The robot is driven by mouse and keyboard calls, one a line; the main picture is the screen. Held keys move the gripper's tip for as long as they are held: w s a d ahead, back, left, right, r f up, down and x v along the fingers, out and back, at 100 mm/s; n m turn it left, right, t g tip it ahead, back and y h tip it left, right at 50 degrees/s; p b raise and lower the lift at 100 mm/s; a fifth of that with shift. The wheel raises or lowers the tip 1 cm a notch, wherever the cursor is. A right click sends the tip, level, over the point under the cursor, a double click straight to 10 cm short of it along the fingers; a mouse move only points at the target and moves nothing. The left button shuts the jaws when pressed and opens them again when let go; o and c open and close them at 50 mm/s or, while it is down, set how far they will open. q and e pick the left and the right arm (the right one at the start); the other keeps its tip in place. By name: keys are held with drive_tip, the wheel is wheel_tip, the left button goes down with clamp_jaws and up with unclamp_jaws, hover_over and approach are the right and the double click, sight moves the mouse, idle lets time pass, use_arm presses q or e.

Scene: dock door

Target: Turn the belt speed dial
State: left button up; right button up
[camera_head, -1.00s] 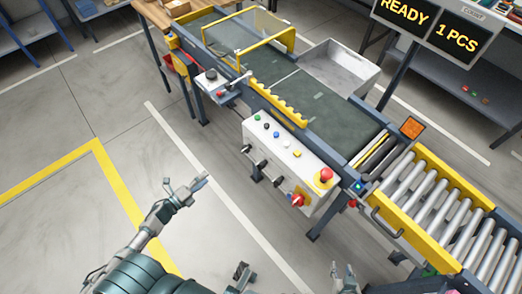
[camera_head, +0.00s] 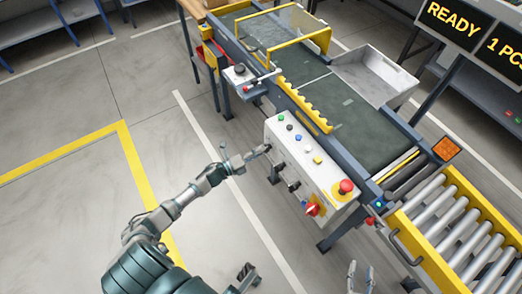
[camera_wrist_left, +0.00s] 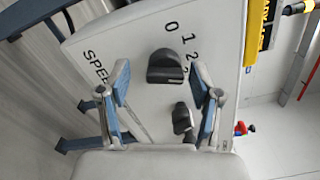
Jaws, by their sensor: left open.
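The white control panel (camera_head: 325,172) has several black knobs along its near side. In the left wrist view, a black dial (camera_wrist_left: 166,67) sits beside the printed numbers 0, 1, 2 and partly hidden SPEED lettering. My left gripper (camera_wrist_left: 160,82) is open, its two blue-grey fingertips to either side of this dial in the picture; I cannot tell whether they touch it. A second black knob (camera_wrist_left: 183,118) shows lower, between the fingers. In the head view, my left gripper (camera_head: 250,157) is at the panel's near left end. My right gripper (camera_head: 362,277) is low at the bottom edge, fingers apart and empty.
A red mushroom button (camera_head: 346,186) and a red knob (camera_head: 313,210) are at the panel's right end. The conveyor belt (camera_head: 350,115) runs behind it; the roller section (camera_head: 455,220) is to the right. The floor left of the panel is open.

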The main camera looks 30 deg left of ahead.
use_arm(q)
drive_tip(key=shift+w+d+r, duration=0.25)
drive_tip(key=shift+w+d, duration=0.4)
drive_tip(key=shift+d, duration=0.3)
drive_tip(key=shift+a, duration=0.35)
drive_tip(key=shift+a+f, duration=0.25)
drive_tip(key=shift+a, duration=0.2)
drive_tip(key=c, duration=0.7)
drive_tip(key=shift+s, duration=0.1)
drive_tip(key=c, duration=0.4)
drive_tip(key=shift+d, duration=0.5)
drive_tip(key=shift+c, duration=0.3)
drive_tip(key=shift+s, duration=0.1)
use_arm(e)
drive_tip(key=shift+w+d+r, duration=0.1)
drive_tip(key=shift+d+r, duration=0.1)
drive_tip(key=shift+r, duration=0.05)
